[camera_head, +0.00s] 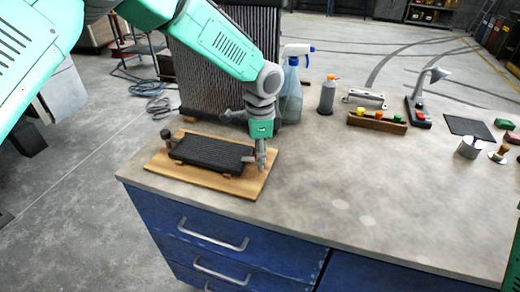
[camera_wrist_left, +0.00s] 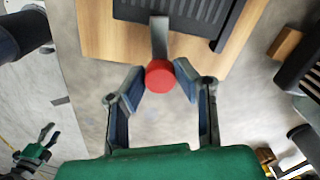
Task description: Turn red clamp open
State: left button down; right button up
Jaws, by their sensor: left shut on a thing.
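The red clamp shows in the left wrist view as a round red end (camera_wrist_left: 160,76) on a grey bar (camera_wrist_left: 159,38). The bar lies over the edge of a wooden board (camera_head: 222,185), near a black ribbed part (camera_head: 210,152). My left gripper (camera_head: 261,166) points down at the board's right end. In the left wrist view its two fingers (camera_wrist_left: 159,88) are closed in on both sides of the red end. In the head view the gripper mostly hides the clamp. My right gripper (camera_wrist_left: 38,150) seems to show small at the lower left of the left wrist view; its jaw state is unclear.
A tall radiator (camera_head: 220,65) stands close behind the board. A spray bottle (camera_head: 291,88) and a grey bottle (camera_head: 327,96) stand to the right. A wooden rack with coloured pieces (camera_head: 377,123) is farther right. The worktop's front middle (camera_head: 370,190) is clear.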

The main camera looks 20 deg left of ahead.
pick_arm(q)
jog(key=n+p, duration=0.2)
jog(key=n, duration=0.1)
jog(key=shift+w+r+n, duration=0.1)
jog(key=shift+r+n, duration=0.1)
jog(key=shift+n, duration=0.1)
jog(key=n+p, duration=0.1)
jog(key=n, duration=0.2)
jog(key=shift+w+n, duration=0.1)
jog(key=shift+n, duration=0.2)
jog(key=n+p, duration=0.1)
jog(key=n, duration=0.3)
jog(key=shift+n+p, duration=0.3)
jog(key=shift+w+n+p, duration=0.1)
jog(key=shift+n+p, duration=0.2)
jog(key=shift+n, duration=1.5)
jog(key=c, duration=1.6)
grip_release()
jog(key=o, duration=0.3)
jog(key=shift+o, duration=0.2)
jog(key=shift+f, duration=0.15)
jog(key=shift+d, duration=0.1)
